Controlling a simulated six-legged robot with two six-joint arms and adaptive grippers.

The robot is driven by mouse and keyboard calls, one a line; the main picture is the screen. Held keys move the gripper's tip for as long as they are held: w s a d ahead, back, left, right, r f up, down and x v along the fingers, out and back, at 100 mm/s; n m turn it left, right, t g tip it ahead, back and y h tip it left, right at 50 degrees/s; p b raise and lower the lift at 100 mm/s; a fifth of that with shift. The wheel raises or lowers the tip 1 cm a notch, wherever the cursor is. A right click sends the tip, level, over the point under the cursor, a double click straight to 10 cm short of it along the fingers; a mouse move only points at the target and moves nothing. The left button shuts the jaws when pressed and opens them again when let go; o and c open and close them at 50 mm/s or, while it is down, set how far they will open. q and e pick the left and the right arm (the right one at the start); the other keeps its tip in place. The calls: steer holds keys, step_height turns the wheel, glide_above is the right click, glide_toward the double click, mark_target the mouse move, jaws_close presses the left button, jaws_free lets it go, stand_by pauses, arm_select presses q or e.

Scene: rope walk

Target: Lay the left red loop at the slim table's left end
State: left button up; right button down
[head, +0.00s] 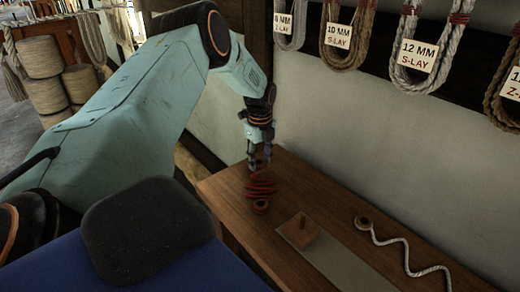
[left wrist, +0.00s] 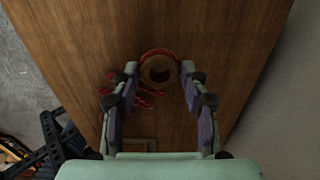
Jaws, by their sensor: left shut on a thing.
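In the left wrist view the red loop (left wrist: 158,68) sits between the fingertips of my left gripper (left wrist: 158,82). Red rope (head: 261,187) zigzags below the gripper in the head view, and it also shows beside the left finger in the wrist view (left wrist: 150,92). A round brown end (head: 260,207) is at the near end of the red rope. My right gripper is not in view.
A wooden block (head: 300,231) stands on a grey strip (head: 335,262) across the table. A wavy white rope (head: 405,250) with a round end (head: 363,222) lies to the right. Labelled rope coils (head: 420,50) hang on the wall behind.

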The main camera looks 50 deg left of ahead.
arm_select(q)
steer(key=shift+f+b, duration=0.95)
steer(key=shift+f, duration=0.35)
steer(key=o, duration=0.9)
step_height(320, 180, up, 12)
steer(key=shift+r, duration=0.1)
